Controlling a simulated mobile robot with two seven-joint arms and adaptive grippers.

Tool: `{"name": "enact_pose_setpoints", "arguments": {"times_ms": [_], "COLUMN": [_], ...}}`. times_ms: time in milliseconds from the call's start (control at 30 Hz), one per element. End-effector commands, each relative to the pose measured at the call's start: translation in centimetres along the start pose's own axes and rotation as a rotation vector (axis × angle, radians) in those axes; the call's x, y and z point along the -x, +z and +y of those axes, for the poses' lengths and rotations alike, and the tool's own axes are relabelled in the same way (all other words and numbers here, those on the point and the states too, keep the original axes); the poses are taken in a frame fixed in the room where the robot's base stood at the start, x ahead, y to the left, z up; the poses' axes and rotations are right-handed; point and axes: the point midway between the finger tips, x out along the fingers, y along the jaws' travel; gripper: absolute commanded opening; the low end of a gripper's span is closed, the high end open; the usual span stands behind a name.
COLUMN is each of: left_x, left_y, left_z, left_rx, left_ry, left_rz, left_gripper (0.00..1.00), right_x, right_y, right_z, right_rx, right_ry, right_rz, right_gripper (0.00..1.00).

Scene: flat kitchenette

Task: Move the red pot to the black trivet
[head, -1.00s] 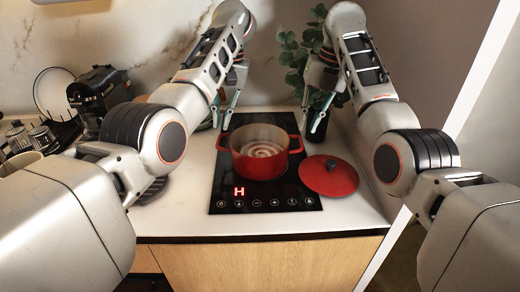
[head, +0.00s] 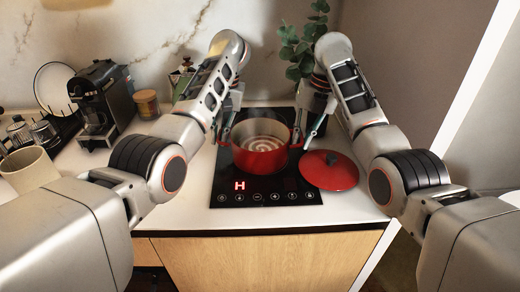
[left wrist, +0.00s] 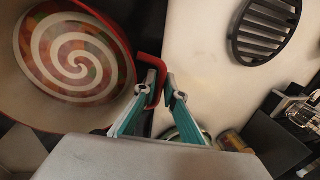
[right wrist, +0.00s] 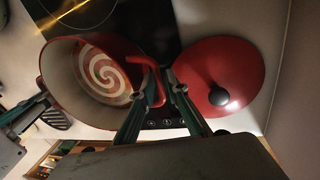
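The red pot (head: 259,160), with a spiral pattern inside, sits upright on the black cooktop. In the left wrist view, my left gripper (left wrist: 158,92) is open, its fingers on either side of one red pot handle (left wrist: 150,62). In the right wrist view, my right gripper (right wrist: 159,78) is open, its fingers on either side of the opposite handle (right wrist: 159,98). I cannot tell whether the fingers touch the handles. The black slatted trivet (left wrist: 264,28) lies on the white counter in the left wrist view; in the head view my left arm hides it.
The red lid (head: 328,170) lies right of the pot, partly over the cooktop (head: 225,189). A coffee machine (head: 100,97), a beige mug (head: 28,168) and a jar (head: 146,103) stand on the left. A plant (head: 300,50) stands behind on the right.

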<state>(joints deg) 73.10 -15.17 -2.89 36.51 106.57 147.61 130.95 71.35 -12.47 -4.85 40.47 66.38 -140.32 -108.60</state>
Motion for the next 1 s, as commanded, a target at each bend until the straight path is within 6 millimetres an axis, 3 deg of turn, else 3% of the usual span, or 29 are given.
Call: {"name": "enact_pose_setpoints", "arguments": {"times_ms": [233, 300, 1000], "left_x": [0.0, 0.0, 1.1], "left_y": [0.0, 0.0, -0.1], "left_z": [0.0, 0.0, -0.2], "left_rx": [0.001, 0.001, 0.002], "left_ry": [0.001, 0.001, 0.0], "left_rz": [0.0, 0.0, 0.006], "left_gripper": [0.1, 0.0, 0.0], "right_x": [0.0, 0.0, 1.2], "right_y": [0.0, 0.0, 0.1], "right_z": [0.0, 0.0, 0.3], "right_rx": [0.0, 0.0, 0.001], "right_ry": [0.0, 0.0, 0.002], "right_rz": [0.0, 0.0, -0.006], "right_gripper": [0.14, 0.0, 0.0]}}
